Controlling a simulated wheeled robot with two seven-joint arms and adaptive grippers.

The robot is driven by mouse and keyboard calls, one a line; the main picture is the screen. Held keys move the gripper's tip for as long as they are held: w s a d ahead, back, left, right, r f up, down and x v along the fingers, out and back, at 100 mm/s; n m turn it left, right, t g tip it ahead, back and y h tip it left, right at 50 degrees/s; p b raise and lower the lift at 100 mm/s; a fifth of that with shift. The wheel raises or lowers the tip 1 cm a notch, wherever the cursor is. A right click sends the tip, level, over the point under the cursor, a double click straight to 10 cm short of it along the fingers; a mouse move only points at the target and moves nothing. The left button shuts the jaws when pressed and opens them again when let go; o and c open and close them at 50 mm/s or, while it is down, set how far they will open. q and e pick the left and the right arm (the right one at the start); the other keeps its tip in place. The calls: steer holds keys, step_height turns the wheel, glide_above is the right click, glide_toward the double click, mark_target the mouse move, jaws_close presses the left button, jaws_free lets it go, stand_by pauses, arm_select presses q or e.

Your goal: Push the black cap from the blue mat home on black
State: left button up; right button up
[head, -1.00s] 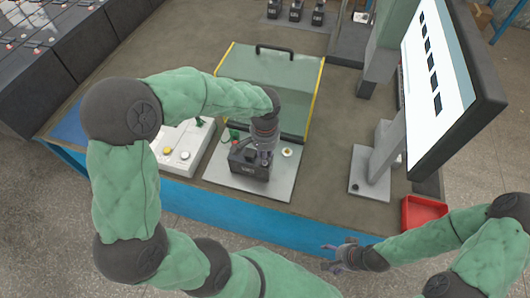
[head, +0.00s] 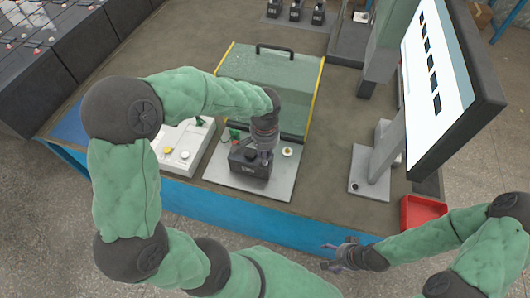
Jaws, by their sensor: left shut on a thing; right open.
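A black battery block (head: 248,168) stands on a light grey plate (head: 275,191) near the table's front edge. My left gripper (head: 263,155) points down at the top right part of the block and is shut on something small. The thing in its fingers is mostly hidden by the gripper, so I cannot tell whether it is the black cap or whether it touches the terminal. A green piece (head: 234,135) shows behind the block on its left. My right gripper (head: 333,257) is open and empty, in front of the table's edge. The blue mat (head: 72,125) shows partly at the table's left, behind my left arm.
A clear cover with yellow edges and a black handle (head: 274,50) stands behind the plate. A white button box (head: 182,150) is left of it. A monitor (head: 435,75) and a red tray (head: 422,212) are at the right.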

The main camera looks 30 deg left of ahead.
arm_select(q)
steer(key=shift+f+b, duration=0.85)
steer(key=shift+f, duration=0.6)
stand_by(1.5)
steer(key=o, duration=1.3)
steer(key=shift+r, duration=0.2)
steer(key=shift+r+p, duration=2.85)
steer(key=shift+r, duration=0.5)
